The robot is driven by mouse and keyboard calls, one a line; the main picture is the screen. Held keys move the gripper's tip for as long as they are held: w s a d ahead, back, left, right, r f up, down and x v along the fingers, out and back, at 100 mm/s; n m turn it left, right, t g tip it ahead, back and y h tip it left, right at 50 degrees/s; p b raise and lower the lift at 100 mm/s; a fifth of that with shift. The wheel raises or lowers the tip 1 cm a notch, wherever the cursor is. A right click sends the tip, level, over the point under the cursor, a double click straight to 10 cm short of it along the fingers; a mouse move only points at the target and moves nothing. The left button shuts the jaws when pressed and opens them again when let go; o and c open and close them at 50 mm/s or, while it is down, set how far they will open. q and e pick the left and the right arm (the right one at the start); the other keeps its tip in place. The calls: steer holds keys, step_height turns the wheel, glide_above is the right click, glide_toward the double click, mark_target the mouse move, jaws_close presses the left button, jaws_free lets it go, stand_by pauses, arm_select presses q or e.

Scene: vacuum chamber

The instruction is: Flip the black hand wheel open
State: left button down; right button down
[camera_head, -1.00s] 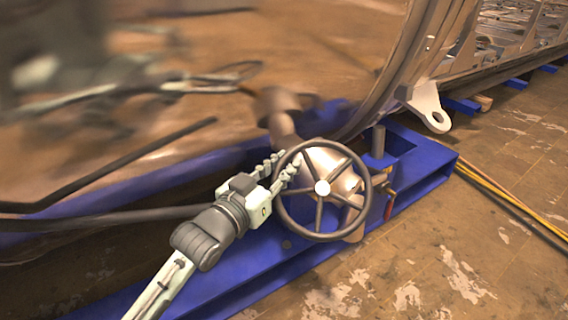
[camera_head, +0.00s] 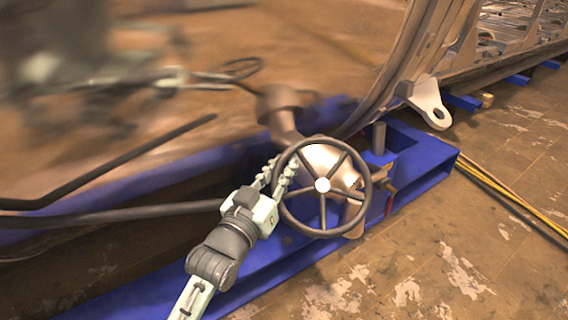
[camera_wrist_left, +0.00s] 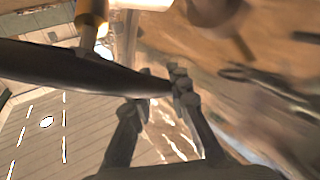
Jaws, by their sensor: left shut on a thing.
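The black hand wheel (camera_head: 322,236) has several spokes and a pale hub, and is mounted on a metallic valve body (camera_head: 325,160). My left gripper (camera_head: 279,172) is at the wheel's left rim, shut on it. In the left wrist view, the dark rim (camera_wrist_left: 80,75) runs in from the left and ends between the fingertips of my gripper (camera_wrist_left: 160,84). The exact finger contact is partly hidden by the rim. My right gripper is in neither view.
A blue steel frame (camera_head: 425,165) lies under the valve. A large, shiny cylindrical chamber wall (camera_head: 300,50) stands behind, with blurred reflections. A white lug (camera_head: 428,100) sticks out at its edge. Yellow cables (camera_head: 510,195) lie on the bare floor to the right.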

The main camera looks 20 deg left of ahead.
arm_select(q)
steer(key=shift+a+r, duration=0.1)
steer(key=shift+a, duration=0.15)
steer(key=c, duration=1.5)
jaws_free()
steer(key=shift+a, duration=0.1)
steer(key=shift+s+f, duration=0.2)
steer(key=shift+s, duration=0.35)
steer(key=s+a, duration=0.1)
steer(key=s, duration=1)
steer(key=shift+f, duration=0.2)
